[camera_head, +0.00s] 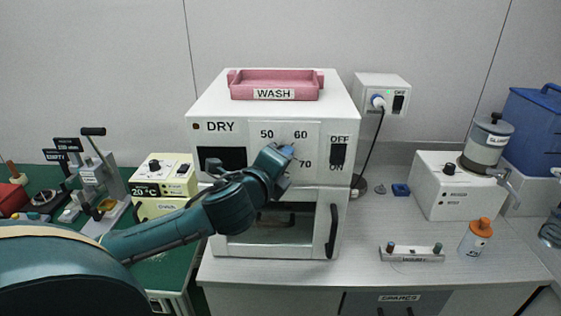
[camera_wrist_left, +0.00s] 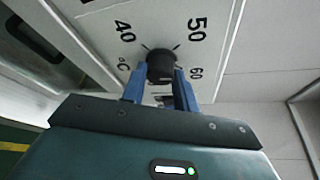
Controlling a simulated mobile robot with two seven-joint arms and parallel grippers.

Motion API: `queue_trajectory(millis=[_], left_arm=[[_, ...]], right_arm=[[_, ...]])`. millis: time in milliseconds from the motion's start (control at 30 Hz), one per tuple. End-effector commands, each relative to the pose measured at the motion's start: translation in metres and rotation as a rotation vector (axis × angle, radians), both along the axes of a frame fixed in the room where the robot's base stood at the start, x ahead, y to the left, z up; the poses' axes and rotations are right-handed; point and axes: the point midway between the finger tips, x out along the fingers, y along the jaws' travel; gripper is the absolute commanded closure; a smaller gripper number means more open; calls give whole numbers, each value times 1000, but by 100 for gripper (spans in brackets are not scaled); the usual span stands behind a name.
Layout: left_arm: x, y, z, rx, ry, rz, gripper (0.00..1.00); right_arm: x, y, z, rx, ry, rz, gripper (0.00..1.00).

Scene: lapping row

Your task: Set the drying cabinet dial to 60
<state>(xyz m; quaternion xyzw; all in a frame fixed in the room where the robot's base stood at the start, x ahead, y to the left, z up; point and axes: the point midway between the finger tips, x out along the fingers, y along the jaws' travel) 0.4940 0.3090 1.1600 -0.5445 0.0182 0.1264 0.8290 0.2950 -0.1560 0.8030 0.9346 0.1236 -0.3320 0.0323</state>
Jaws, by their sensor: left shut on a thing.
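The white drying cabinet (camera_head: 208,110), marked DRY, stands on the counter. Its front panel shows 50, 60 and 70; my left gripper (camera_head: 283,152) and arm hide the dial itself in the head view. In the left wrist view the dial is a black knob (camera_wrist_left: 160,62) on the white panel, with 40, 50 and 60 printed around it. The blue fingers of my left gripper (camera_wrist_left: 159,80) are shut on the knob, one on each side. I cannot tell which number the dial points to. My right gripper is not in view.
A pink WASH tray (camera_head: 275,95) sits on the cabinet. The OFF/ON switch (camera_head: 338,154) is right of the dial area, above the black door handle (camera_head: 332,231). A wall socket (camera_head: 381,91) with a cable is behind. An orange-capped bottle (camera_head: 475,238) stands at right.

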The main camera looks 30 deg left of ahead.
Motion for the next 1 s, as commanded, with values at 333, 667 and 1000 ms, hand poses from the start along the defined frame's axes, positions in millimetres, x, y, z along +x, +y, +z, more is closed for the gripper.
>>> queue_trajectory(millis=[333, 667, 1000], left_arm=[[1, -1, 2, 262, 160, 1, 93], [1, -2, 2, 426, 262, 0, 93], [1, -2, 1, 485, 300, 0, 93]], right_arm=[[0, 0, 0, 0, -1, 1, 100], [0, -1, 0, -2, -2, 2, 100], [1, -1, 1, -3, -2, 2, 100]])
